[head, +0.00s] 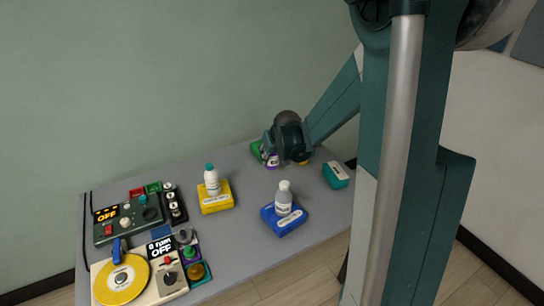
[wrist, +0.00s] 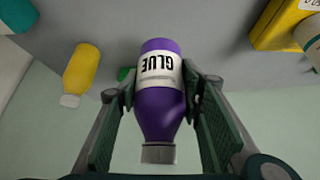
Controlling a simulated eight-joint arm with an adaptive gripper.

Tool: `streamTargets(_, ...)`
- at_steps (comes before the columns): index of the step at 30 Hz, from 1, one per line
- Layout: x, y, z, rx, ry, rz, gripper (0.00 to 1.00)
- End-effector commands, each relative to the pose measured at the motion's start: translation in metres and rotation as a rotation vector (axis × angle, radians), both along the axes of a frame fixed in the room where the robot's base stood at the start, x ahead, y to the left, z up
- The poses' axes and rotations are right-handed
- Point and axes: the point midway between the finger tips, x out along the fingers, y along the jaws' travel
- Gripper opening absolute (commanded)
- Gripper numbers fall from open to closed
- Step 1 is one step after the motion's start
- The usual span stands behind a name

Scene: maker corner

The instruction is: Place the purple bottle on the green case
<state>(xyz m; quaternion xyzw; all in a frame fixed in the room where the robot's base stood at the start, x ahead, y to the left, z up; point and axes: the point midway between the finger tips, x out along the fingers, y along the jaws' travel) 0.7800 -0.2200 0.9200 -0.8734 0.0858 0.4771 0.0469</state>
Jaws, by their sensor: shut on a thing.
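The purple bottle (wrist: 160,108), with a white "GLUE" label and a grey cap, sits between the two fingers of my gripper (wrist: 165,95) in the wrist view. The gripper is shut on it. In the head view the purple bottle (head: 272,160) shows only partly beside my gripper (head: 280,155) at the table's far side. The green case (head: 256,150) shows just left of and behind it, mostly hidden by the gripper. A small green patch (wrist: 123,73) shows beside the bottle in the wrist view. I cannot tell whether bottle and case touch.
A white bottle (head: 211,180) stands on a yellow case (head: 217,203), and a grey-white bottle (head: 284,198) on a blue case (head: 285,224). A teal case (head: 336,175) is at right. Control devices (head: 130,220) fill the left.

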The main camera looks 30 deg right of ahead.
Motion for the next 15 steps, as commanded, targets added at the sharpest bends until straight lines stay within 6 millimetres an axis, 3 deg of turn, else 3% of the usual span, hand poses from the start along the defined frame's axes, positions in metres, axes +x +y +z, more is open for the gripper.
streamTargets(8,0.009,-0.003,0.004,0.0,0.0,0.001,0.2)
streamTargets(15,0.042,-0.016,0.015,0.0,0.0,0.009,0.2)
